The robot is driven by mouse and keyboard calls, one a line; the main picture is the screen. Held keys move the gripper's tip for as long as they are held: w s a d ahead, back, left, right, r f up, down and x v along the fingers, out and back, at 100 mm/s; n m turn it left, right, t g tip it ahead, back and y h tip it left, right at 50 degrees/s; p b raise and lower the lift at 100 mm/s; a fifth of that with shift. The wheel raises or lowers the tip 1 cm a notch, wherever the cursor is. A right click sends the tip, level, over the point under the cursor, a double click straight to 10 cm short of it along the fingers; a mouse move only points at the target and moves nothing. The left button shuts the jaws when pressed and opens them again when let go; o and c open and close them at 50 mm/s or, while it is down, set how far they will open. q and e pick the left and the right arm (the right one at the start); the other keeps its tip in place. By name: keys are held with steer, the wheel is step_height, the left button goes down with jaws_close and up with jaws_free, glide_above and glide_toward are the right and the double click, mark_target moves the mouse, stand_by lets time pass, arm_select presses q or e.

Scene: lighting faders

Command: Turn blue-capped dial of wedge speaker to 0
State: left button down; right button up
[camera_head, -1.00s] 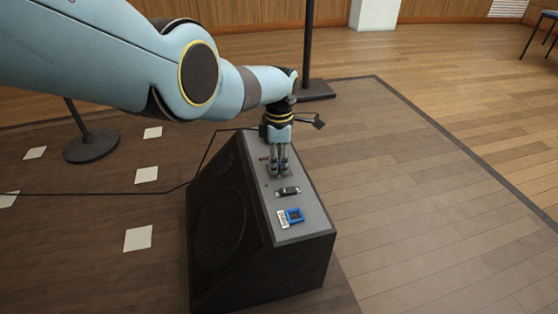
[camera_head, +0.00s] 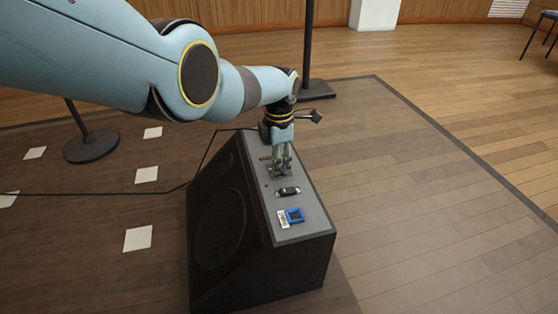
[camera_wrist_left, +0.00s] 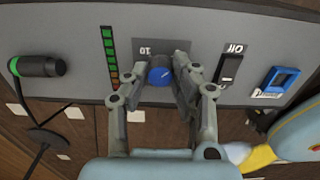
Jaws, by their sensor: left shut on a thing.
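The black wedge speaker (camera_head: 265,255) stands on the floor with its grey control panel (camera_head: 306,226) facing up. My left gripper (camera_head: 279,171) is over the panel's far part, pointing down. In the left wrist view the blue-capped dial (camera_wrist_left: 160,76) sits between the fingers of my left gripper (camera_wrist_left: 159,72), which are shut on it. A light pointer line shows on the blue cap. A dark scale plate behind the dial reads "10"; the rest of its marks are hidden by the fingers. My right gripper is not in view.
A black rocker switch (camera_head: 288,190) and a blue-framed part (camera_head: 294,215) lie on the nearer panel. The wrist view shows an LED strip (camera_wrist_left: 109,58) and a green-ringed plug (camera_wrist_left: 37,66). Stand bases (camera_head: 91,146) and a cable are on the floor.

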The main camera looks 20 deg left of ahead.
arm_select(q)
steer(key=c, duration=1.1)
jaws_free()
steer(key=shift+r, duration=0.1)
step_height(320, 180, up, 12)
steer(key=shift+f, duration=0.1)
